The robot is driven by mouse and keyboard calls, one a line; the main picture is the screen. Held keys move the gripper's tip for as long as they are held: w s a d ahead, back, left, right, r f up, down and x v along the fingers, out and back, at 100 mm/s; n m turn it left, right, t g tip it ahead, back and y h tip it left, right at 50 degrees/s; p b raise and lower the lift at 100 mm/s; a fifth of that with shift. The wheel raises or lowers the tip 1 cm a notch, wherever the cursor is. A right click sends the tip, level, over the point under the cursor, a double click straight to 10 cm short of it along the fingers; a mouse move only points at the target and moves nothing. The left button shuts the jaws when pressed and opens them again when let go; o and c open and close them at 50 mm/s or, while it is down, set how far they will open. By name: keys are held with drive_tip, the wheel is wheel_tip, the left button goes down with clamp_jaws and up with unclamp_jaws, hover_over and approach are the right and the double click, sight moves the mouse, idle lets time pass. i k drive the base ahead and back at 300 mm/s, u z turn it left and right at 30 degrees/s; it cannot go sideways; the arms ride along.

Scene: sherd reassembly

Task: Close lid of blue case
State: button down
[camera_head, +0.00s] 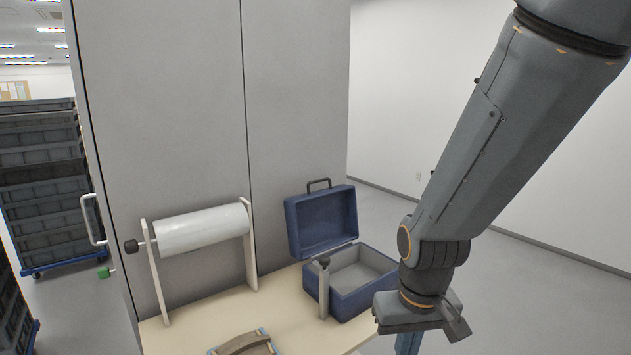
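The blue case (358,301) stands on the right part of a light wooden tabletop, against a tall grey cabinet. Its lid (321,221) is open and stands up at the back left, with a dark handle (319,184) on top. The grey inside of the case shows and looks empty. My gripper (431,335) is in front and to the right of the case, apart from the lid and pointing down. Its fingertips are partly cut off by the bottom edge, so its opening is unclear.
A grey upright post with a dark knob (324,263) stands close before the case's front left. A white roll (201,229) hangs between two supports on the left. A curved brown piece (245,345) lies at the front edge of view. Stacked grey crates (45,190) stand far left.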

sight(318, 222)
drive_tip(key=k, duration=1.15)
drive_tip(key=z, duration=0.8)
drive_tip(key=i, duration=1.85)
drive_tip(key=u, duration=0.75)
